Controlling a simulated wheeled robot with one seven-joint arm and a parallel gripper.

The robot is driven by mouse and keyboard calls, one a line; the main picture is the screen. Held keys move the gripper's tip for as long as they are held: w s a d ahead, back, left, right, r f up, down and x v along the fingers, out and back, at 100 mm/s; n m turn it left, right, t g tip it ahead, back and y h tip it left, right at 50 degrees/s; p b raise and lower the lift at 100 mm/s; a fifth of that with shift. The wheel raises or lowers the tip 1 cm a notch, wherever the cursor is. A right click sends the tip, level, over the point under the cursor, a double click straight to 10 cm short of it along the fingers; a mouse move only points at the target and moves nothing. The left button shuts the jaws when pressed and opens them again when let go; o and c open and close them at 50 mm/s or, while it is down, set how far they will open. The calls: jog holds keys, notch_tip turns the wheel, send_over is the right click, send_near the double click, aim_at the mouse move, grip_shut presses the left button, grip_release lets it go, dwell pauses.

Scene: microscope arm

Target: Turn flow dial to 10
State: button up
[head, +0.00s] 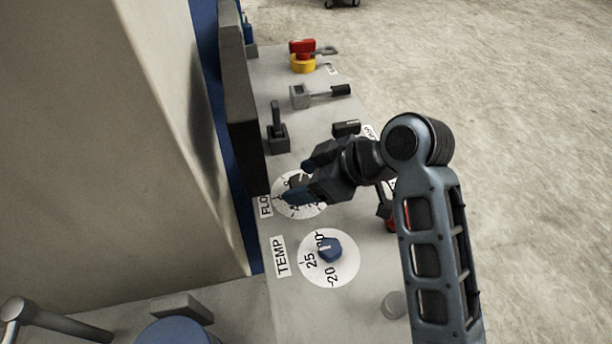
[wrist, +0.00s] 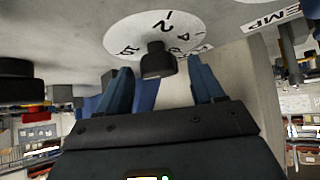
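The flow dial (head: 314,207) is a white disc with black numbers on the grey panel, beside a partly covered FLOW label (head: 265,204). My gripper (head: 296,181) hides much of it in the head view. The wrist view shows the dial's disc (wrist: 125,35) with its dark knob (wrist: 156,62) standing out from the middle. My gripper (wrist: 159,68) is open, with one blue finger on each side of the knob. Gaps show between the knob and both fingers, so it is not clamped. I cannot tell which number the knob points to.
The temp dial (head: 342,275) with a blue knob (head: 330,249) is close below the flow dial. Levers (head: 278,138) and a red and yellow button (head: 302,58) stand farther up the panel. A dark upright screen (head: 243,110) borders the panel's left side.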

jog(key=c, duration=1)
jog(key=shift+s+r+m+t+p, duration=0.1)
jog(key=shift+m+t+p, duration=0.2)
jog(key=shift+m+p, duration=0.2)
jog(key=shift+m+t+h, duration=0.3)
jog(key=o, duration=1.1)
jog(key=v, duration=0.7)
jog(key=shift+d+r+b, duration=0.2)
jog(key=shift+r+b, duration=0.05)
jog(key=shift+b, duration=0.05)
